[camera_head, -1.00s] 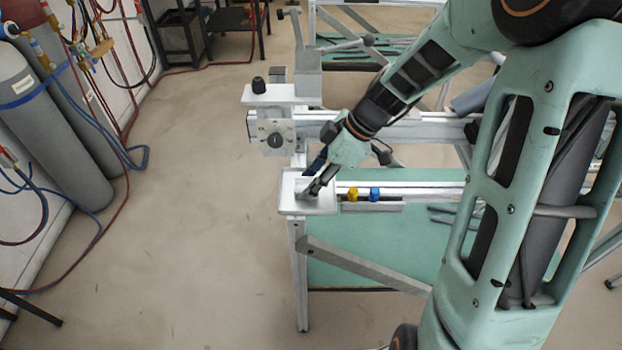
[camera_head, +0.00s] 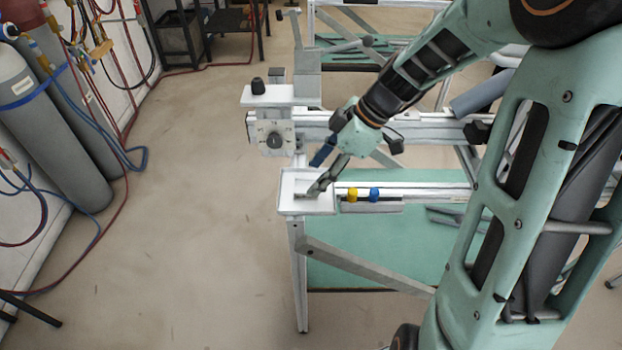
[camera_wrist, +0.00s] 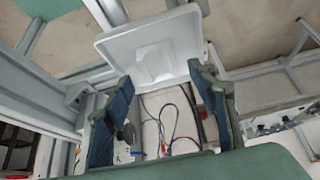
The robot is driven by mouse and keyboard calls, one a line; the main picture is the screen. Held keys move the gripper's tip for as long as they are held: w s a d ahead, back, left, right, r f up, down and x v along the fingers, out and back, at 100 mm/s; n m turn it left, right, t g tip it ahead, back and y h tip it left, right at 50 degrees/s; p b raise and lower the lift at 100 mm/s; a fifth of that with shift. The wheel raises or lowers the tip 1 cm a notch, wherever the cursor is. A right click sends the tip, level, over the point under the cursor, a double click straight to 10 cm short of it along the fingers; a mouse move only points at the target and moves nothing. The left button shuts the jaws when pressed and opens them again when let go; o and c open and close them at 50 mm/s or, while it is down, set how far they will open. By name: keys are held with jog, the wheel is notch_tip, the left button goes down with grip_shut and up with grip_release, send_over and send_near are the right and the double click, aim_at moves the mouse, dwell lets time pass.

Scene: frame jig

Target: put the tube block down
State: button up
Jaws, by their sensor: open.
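A pale block, which seems to be the tube block (camera_wrist: 156,62), lies in the white tray (camera_wrist: 112,44) in the wrist view; its outline is faint against the tray. In the head view the tray (camera_head: 285,207) sits at the left end of the frame's front rail, and my gripper (camera_head: 316,188) is over it, hiding part of its inside. The block cannot be made out clearly there. My gripper's two blue-padded fingers (camera_wrist: 162,88) are apart in the wrist view, with nothing held between them.
A yellow knob (camera_head: 352,194) and a blue knob (camera_head: 374,194) stand on the rail right of the tray. Gas cylinders (camera_head: 45,130) stand at the left. The floor left of the frame is clear.

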jog(key=v, duration=0.8)
jog(key=shift+r, duration=0.25)
jog(key=shift+d, duration=0.1)
